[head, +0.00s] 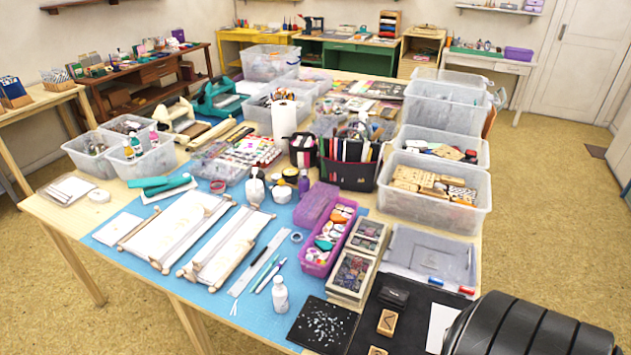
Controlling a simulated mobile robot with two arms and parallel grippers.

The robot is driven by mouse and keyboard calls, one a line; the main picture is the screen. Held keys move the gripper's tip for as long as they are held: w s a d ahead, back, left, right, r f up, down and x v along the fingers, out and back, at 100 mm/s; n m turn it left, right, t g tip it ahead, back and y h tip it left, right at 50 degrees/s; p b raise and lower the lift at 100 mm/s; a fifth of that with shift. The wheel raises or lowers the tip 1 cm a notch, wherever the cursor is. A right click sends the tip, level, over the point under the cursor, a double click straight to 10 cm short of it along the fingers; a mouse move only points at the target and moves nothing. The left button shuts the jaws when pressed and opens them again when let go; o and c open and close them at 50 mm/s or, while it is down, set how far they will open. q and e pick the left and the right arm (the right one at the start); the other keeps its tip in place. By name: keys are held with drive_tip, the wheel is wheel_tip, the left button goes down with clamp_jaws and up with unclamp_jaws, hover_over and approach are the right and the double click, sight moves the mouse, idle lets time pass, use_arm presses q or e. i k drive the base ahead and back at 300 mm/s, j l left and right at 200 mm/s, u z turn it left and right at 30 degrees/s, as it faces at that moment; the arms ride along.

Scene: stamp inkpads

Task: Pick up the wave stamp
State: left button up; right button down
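Two small wooden stamps lie on the black mat (408,325) at the front right. One stamp (387,321) shows a dark line mark on its top, too small to read for certain as a wave. The other stamp (377,351) is cut by the lower picture edge. A dark inkpad or case (394,297) lies just behind them. Several wooden blocks, perhaps stamps, are piled in a clear bin (437,214) farther back. A black part of my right arm covers the lower right corner. Neither gripper's fingers show.
A white sheet (440,326) lies right of the stamps, partly behind my arm. A speckled black board (323,325) and stacked boxes of coloured pads (352,272) stand to the left. A clear tray (430,250) lies behind. The crowded table leaves little free room.

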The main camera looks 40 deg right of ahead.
sight(388, 322)
drive_tip(key=z, duration=1.95)
